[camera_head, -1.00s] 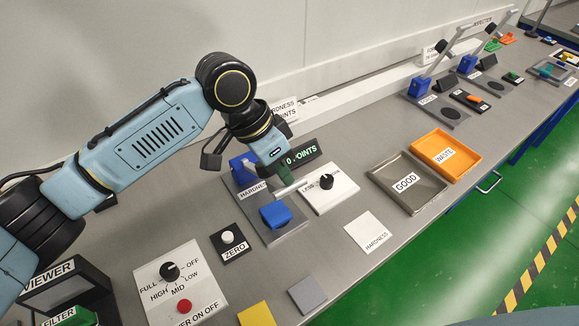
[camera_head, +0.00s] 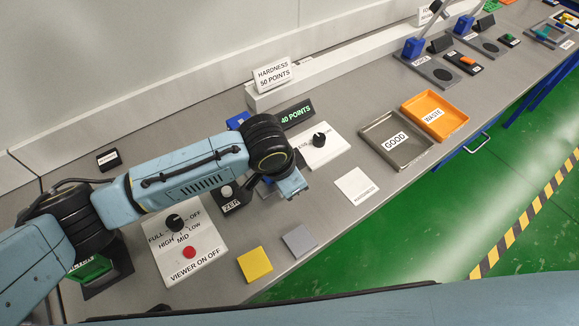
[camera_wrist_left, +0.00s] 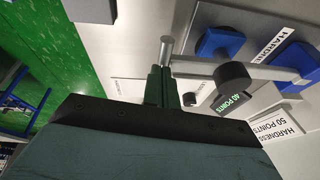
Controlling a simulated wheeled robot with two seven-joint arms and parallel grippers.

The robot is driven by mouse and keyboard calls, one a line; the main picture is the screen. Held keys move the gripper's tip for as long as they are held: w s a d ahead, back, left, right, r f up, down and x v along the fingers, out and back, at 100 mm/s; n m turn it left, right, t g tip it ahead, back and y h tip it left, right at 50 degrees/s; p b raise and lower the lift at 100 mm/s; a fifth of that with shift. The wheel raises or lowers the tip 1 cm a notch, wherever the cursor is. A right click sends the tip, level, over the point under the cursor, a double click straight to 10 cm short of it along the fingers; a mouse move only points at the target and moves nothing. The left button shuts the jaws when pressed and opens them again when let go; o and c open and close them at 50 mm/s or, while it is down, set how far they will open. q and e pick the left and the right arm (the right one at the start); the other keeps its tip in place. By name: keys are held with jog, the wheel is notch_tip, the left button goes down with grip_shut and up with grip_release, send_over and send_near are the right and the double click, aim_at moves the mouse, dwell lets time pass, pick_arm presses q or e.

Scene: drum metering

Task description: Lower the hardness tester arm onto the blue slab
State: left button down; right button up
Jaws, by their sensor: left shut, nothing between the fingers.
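The hardness tester's blue mount (camera_head: 238,120) shows only partly behind my left arm in the head view. In the left wrist view its mount (camera_wrist_left: 300,66) carries the metal tester arm (camera_wrist_left: 200,68), with a black head (camera_wrist_left: 232,78) and a metal cross handle (camera_wrist_left: 166,48) at its end. The blue slab (camera_wrist_left: 220,42) lies beside the black head in that view; I cannot tell whether they touch. My left gripper (camera_wrist_left: 160,76) is shut and empty, its tips close to the handle. The display (camera_head: 296,114) reads 40 POINTS.
A sign (camera_head: 273,74) says HARDNESS 50 POINTS. A white dial panel (camera_head: 325,150), white card (camera_head: 356,187), GOOD tray (camera_head: 375,143) and orange WASTE tray (camera_head: 458,115) lie to the right. Yellow (camera_head: 254,264) and grey (camera_head: 299,240) squares lie near the front edge.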

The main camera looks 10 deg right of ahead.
pick_arm(q)
jog(key=shift+s+f, duration=0.15)
jog(key=shift+f, duration=0.15)
jog(key=shift+s+a+f, duration=0.1)
jog(key=shift+f, duration=0.05)
jog(key=p+v, duration=0.1)
jog(key=v, duration=1.3)
